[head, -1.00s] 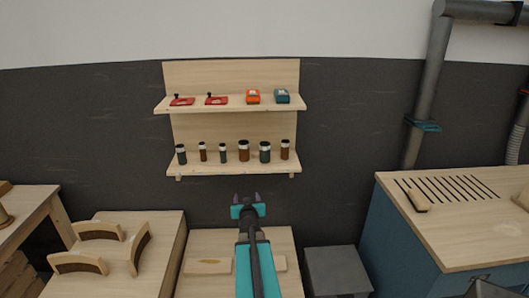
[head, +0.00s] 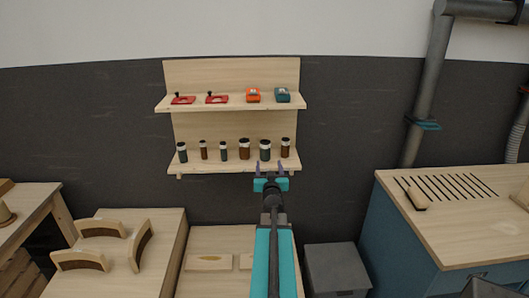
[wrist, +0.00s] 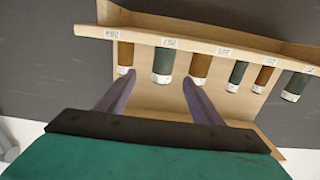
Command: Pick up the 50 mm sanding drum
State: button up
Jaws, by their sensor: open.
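Several sanding drums stand upright in a row on the lower wall shelf (head: 220,168). They are brown or dark green with pale tops and differ in width. The two widest look like a brown one (head: 244,149) and a dark green one (head: 265,150); I cannot tell which is the 50 mm drum, as the shelf-edge labels are too small to read surely. My gripper (head: 271,171) is open and empty, just below and in front of the wide green drum. In the wrist view, the green drum (wrist: 163,66) appears between the fingertips, apart from them.
The upper shelf (head: 230,104) holds two red items and an orange and a teal box. Below are a wooden bench (head: 205,240), a grey box (head: 336,268) and a blue cabinet (head: 400,235) at right. Neighbouring drums stand close on both sides.

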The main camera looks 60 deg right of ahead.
aim_at(266, 153)
jog(key=shift+p+x, duration=1.1)
jog(key=shift+x, duration=2.95)
jog(key=shift+w, duration=0.1)
jog(key=shift+w+p+x, duration=0.25)
jog(key=shift+p+x, duration=0.75)
jog(key=shift+x, duration=0.45)
jog(key=shift+p+x, duration=0.45)
jog(key=shift+x, duration=0.45)
jog(key=shift+f, duration=0.1)
jog(key=shift+c, duration=0.4)
jog(key=c, duration=1.1)
jog(key=shift+c, duration=0.3)
